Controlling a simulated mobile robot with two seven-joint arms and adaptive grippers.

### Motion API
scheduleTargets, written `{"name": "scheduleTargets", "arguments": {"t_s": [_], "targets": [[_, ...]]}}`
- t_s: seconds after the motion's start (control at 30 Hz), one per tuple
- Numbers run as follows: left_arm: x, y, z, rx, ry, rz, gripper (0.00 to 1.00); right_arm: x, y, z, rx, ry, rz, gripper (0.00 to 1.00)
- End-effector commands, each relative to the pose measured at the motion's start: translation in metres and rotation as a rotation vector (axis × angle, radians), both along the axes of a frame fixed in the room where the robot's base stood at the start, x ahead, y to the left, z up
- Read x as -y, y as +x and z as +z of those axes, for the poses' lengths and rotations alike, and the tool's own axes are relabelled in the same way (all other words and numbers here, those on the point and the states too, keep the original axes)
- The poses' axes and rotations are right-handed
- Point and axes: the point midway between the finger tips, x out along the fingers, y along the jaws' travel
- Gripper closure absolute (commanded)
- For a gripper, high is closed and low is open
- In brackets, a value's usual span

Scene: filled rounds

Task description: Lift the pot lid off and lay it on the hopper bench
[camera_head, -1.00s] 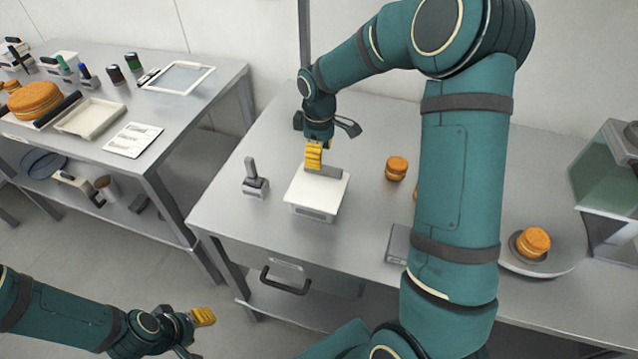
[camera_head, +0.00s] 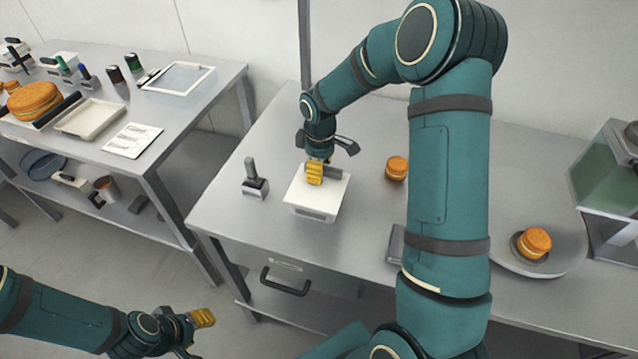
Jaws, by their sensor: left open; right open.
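A white square pot (camera_head: 318,212) stands on the grey steel bench (camera_head: 262,228) in the middle. Its flat white lid (camera_head: 305,192) is on top, with a grey bar handle (camera_head: 333,172). My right gripper (camera_head: 315,178) is open at the handle, its yellow fingertips pointing down over the lid. I cannot tell whether they touch the handle. My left gripper (camera_head: 203,318) is open and empty, low at the front left, away from the bench. No label shows which surface is the hopper bench.
A grey upright tool (camera_head: 255,183) stands just left of the pot. A filled round (camera_head: 396,168) lies to its right, and another sits on a round plate (camera_head: 540,262). A glass-sided hopper (camera_head: 612,170) is at far right. The left table (camera_head: 190,118) holds trays and stamps.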

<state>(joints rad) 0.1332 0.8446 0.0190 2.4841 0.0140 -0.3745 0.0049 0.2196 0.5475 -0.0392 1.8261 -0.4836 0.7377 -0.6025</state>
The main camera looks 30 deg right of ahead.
Motion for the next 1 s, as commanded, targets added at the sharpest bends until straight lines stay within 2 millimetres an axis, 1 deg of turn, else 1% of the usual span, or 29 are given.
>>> {"name": "scheduleTargets", "arguments": {"t_s": [0.2,0.5,0.53,0.57,0.6,0.7,1.0], "targets": [[0.0000,0.0000,-0.0025,0.000,0.000,0.000,0.53,-0.0001,-0.0001,-0.0036,0.000,0.000,0.000,0.45],[0.0000,0.0000,-0.0026,0.000,0.000,0.000,0.53,-0.0001,0.0000,-0.0039,0.000,0.000,0.000,0.45],[0.0000,0.0000,-0.0026,0.000,0.000,0.000,0.53,-0.0001,0.0000,-0.0039,0.000,0.000,0.000,0.43],[0.0000,0.0000,-0.0026,0.000,0.000,0.000,0.53,-0.0001,0.0000,-0.0039,0.000,0.000,0.000,0.53],[0.0000,0.0000,-0.0025,0.000,0.000,0.000,0.53,-0.0001,0.0000,-0.0039,0.000,0.000,0.000,0.67],[0.0000,0.0000,-0.0026,0.000,0.000,0.000,0.53,-0.0001,-0.0001,-0.0040,0.000,0.000,0.000,1.00],[0.0000,0.0000,-0.0026,0.000,0.000,0.000,0.53,-0.0001,-0.0003,-0.0044,-0.001,0.000,0.000,1.00]]}}
